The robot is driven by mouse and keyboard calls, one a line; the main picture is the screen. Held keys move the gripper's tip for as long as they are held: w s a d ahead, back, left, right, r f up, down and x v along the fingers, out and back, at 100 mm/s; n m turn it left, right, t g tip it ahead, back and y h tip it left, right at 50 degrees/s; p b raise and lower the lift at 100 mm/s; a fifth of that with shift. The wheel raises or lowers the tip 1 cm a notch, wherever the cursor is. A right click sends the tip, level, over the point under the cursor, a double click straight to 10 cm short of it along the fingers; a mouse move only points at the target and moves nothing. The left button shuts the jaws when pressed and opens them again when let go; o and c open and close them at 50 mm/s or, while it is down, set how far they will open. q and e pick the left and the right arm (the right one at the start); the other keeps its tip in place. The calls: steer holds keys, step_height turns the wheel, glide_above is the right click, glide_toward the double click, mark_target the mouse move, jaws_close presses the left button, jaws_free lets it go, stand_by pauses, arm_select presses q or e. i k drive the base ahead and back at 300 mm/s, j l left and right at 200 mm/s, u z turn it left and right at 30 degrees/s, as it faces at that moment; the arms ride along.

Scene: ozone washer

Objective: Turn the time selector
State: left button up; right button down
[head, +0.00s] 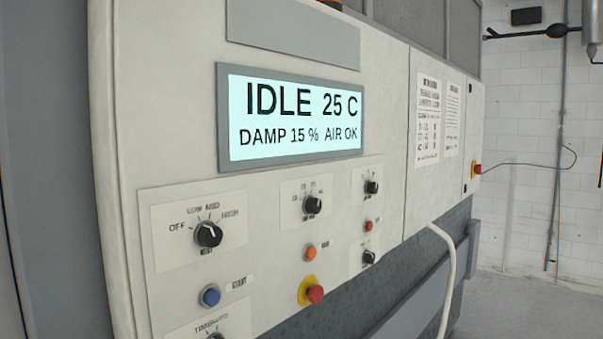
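The washer's control panel (190,110) is seen at an angle and holds several black rotary knobs. A knob at the bottom edge (215,336) is mostly cut off under a label (212,326) that seems to begin with TIME. I cannot tell for sure which knob is the time selector. Neither of my grippers is in view.
The display (292,118) reads IDLE 25 C, DAMP 15 %, AIR OK. A blue button (210,297), an orange button (309,253), a red button on yellow (315,294) and smaller right knobs (371,187) share the panel. A pale hose (449,275) hangs at right; floor (530,300) there is clear.

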mark_target(311, 205)
steer(key=l+u, duration=0.1)
steer(key=l, duration=1.45)
steer(key=l+u, duration=0.15)
steer(key=l, duration=1.45)
steer(key=k, duration=0.05)
